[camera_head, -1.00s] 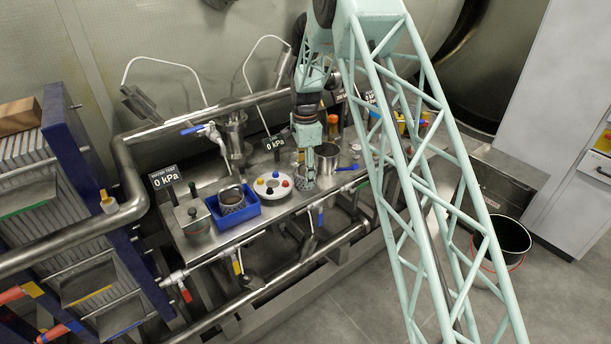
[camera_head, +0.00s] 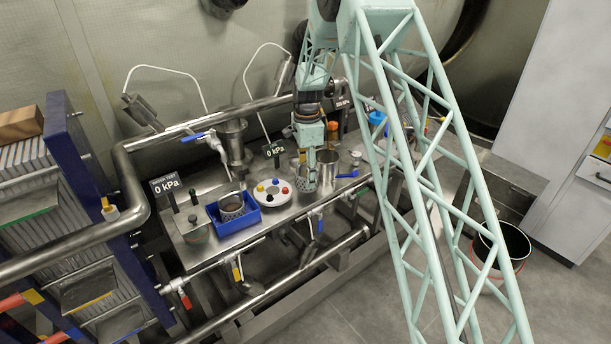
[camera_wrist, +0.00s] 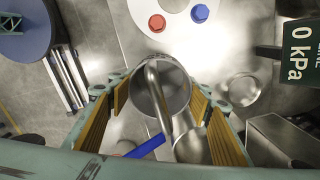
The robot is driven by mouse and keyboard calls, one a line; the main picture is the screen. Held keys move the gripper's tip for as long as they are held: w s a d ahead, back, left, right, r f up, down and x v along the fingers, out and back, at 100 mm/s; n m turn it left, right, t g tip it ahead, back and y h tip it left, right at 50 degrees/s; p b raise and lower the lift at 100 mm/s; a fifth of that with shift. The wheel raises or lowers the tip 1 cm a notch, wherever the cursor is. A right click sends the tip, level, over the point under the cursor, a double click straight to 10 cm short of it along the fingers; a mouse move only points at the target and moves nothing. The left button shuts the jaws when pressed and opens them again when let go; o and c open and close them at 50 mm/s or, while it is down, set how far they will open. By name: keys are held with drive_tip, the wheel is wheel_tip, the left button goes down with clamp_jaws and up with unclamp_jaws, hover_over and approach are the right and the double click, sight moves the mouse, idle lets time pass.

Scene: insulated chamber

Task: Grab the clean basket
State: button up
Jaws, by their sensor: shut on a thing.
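A perforated metal basket (camera_head: 304,180) is at the front of the steel bench in the head view. It sits between the white disc and a plain metal pot (camera_head: 327,164). My gripper (camera_head: 311,168) reaches down from above and is shut on this basket. In the wrist view my gripper (camera_wrist: 160,100) shows its ribbed pads on both sides of a round metal vessel (camera_wrist: 158,97) with a bent rod over it. A second metal basket (camera_head: 232,206), darker inside, stands in a blue tray (camera_head: 251,222). I cannot tell whether the held basket is clear of the bench.
A white disc (camera_head: 273,199) with coloured knobs lies left of the held basket. Blue-handled valves (camera_head: 197,135), pipes and 0 kPa signs (camera_head: 165,184) crowd the bench (camera_head: 262,228). A black bucket (camera_head: 500,250) stands on the floor at right, where there is some free room.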

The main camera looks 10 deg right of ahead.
drive_tip(key=s+d+r, duration=0.1)
drive_tip(key=s+d, duration=0.1)
drive_tip(key=s, duration=1.2)
drive_tip(key=shift+s+d+r+p, duration=0.2)
drive_tip(key=shift+d+p, duration=0.15)
drive_tip(key=shift+p, duration=0.1)
